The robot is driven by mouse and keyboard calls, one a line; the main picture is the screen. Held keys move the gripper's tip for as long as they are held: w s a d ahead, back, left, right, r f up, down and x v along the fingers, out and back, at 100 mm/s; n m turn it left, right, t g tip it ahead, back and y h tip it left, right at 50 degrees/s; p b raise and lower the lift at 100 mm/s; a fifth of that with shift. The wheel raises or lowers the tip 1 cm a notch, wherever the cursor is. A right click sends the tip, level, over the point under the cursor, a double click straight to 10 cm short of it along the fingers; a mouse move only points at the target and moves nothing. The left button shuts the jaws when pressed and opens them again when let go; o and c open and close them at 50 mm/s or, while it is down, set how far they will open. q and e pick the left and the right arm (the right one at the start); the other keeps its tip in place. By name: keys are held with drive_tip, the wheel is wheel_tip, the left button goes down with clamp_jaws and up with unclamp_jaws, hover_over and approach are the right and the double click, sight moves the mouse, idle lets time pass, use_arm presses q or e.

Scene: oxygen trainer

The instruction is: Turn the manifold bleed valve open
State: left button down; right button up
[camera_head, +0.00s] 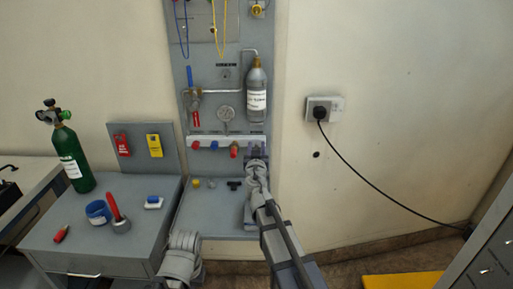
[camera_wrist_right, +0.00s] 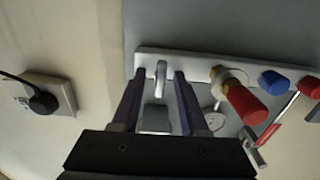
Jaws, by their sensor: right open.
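A pale manifold rail (camera_head: 225,142) runs across the grey panel, carrying blue and red knobs and a brass fitting with a red handle (camera_head: 234,150). The rail (camera_wrist_right: 200,66) and that red handle (camera_wrist_right: 243,102) also show in the right wrist view. My right gripper (camera_head: 257,152) is at the rail's right end. In the wrist view the open fingers (camera_wrist_right: 166,75) stand on either side of a small metal lever (camera_wrist_right: 160,75) on the rail, with gaps visible. I cannot tell which fitting is labelled as the bleed valve. My left gripper is not shown, only part of my left arm.
A green cylinder (camera_head: 70,158) and small items stand on the left cabinet (camera_head: 150,195). A black plug (camera_head: 320,113) with a cable is on the right wall.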

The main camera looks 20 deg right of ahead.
clamp_jaws()
idle(0.3)
idle(0.4)
